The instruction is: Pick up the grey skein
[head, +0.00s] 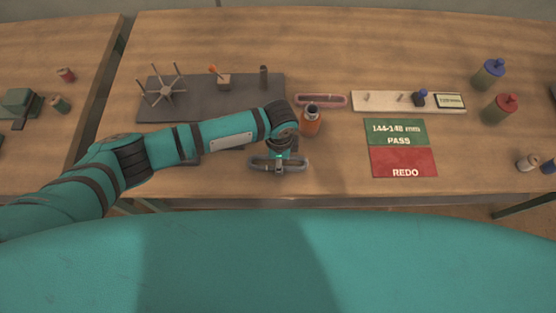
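The grey skein (258,165), a flat elongated loop, is near the front edge of the table, left of the middle in the head view. My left arm reaches in from the left, and my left gripper (280,163) points down right over the middle of the skein. The gripper's wrist covers part of the loop, and its fingertips are too small and hidden to tell whether they are apart or closed on it. I cannot tell whether the skein rests on the table. My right gripper is not in view.
A dark board (215,99) with a spoked winder is behind my arm. The green and red PASS/REDO mat (403,160) lies right; table between is clear.

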